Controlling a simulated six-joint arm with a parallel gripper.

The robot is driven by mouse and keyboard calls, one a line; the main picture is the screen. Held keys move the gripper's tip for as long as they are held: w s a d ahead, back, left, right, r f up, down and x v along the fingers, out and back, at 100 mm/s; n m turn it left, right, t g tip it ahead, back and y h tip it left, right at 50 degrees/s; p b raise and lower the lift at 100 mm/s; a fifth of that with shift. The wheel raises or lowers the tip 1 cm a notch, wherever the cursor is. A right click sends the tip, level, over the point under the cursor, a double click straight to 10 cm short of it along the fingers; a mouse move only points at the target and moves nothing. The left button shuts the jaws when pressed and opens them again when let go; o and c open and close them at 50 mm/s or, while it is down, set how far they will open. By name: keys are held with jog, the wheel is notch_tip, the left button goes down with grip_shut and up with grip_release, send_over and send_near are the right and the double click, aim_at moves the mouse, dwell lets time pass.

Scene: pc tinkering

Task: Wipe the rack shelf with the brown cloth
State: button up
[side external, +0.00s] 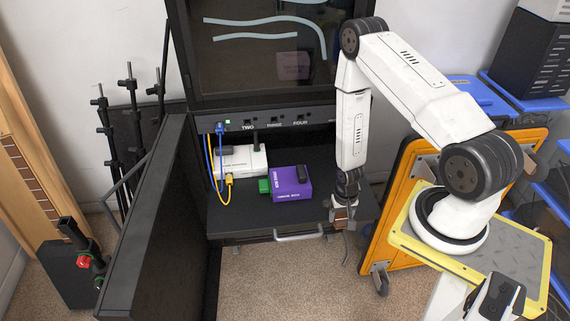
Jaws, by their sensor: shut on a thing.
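The rack shelf (235,218) is a dark flat board inside the open black rack. My gripper (343,214) points down at the shelf's front right part, near its front edge. It is shut on a small brown piece, which I take to be the brown cloth (341,212). Most of the cloth is hidden by the fingers or too small to make out. I cannot tell whether the cloth touches the shelf.
A purple box (291,188) with a green end and a white box (243,161) with blue and yellow cables stand on the shelf. The rack door (150,220) is open at left. A silver handle (298,236) juts below the front edge. Bare shelf lies around the purple box.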

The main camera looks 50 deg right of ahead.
aim_at(329, 204)
jog(key=shift+w+r, duration=0.1)
jog(key=shift+r, duration=0.75)
jog(key=shift+d, duration=0.1)
jog(key=w+d+r, duration=0.3)
jog(key=w+r, duration=0.2)
jog(key=w, duration=0.2)
jog(key=shift+d+r, duration=0.15)
jog(key=shift+d, duration=0.25)
jog(key=shift+f, duration=2.6)
jog(key=shift+s+a+f, duration=0.15)
jog(key=shift+f, duration=0.1)
jog(key=shift+s+a, duration=0.7)
